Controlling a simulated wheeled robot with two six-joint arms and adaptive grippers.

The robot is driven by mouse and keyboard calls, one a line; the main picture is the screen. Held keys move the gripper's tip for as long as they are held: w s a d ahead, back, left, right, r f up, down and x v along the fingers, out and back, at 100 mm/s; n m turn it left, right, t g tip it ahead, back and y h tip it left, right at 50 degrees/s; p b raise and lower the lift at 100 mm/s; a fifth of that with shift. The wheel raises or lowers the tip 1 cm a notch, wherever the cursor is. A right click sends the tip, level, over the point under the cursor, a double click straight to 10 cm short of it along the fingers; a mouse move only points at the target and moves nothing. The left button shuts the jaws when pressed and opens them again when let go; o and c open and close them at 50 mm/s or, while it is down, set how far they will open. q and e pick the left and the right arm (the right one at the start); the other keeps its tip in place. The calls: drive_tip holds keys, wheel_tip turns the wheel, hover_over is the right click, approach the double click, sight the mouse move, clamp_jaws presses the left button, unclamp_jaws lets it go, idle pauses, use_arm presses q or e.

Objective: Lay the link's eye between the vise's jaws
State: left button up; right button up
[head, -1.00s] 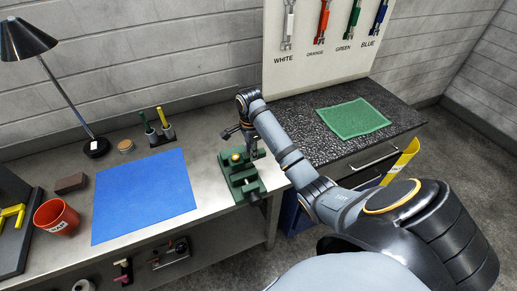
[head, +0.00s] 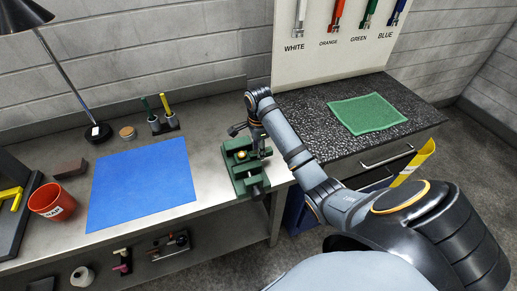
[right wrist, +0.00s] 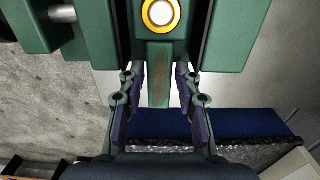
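The green vise (head: 238,181) stands at the front right edge of the steel bench. A round yellow piece (head: 241,154) shows on top of it; in the right wrist view it is a yellow ring with a pale centre (right wrist: 160,12). I cannot tell whether this is the link's eye; no link body is plain to see. My right gripper (right wrist: 160,85) is at the right side of the vise, with its two padded fingers apart. A narrow green part of the vise (right wrist: 158,75) shows between them in the wrist view, with gaps either side. My left gripper is out of view.
A blue mat (head: 140,186), red cup (head: 52,202), pen holder (head: 163,123) and lamp (head: 22,14) are left of the vise. A granite top with a green cloth (head: 367,113) lies right. Several labelled tools hang on a white board (head: 290,72).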

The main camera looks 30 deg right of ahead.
drive_tip(key=shift+d, duration=0.1)
drive_tip(key=shift+r, duration=0.1)
wheel_tip(320, 180, up, 12)
drive_tip(key=p, duration=1.1)
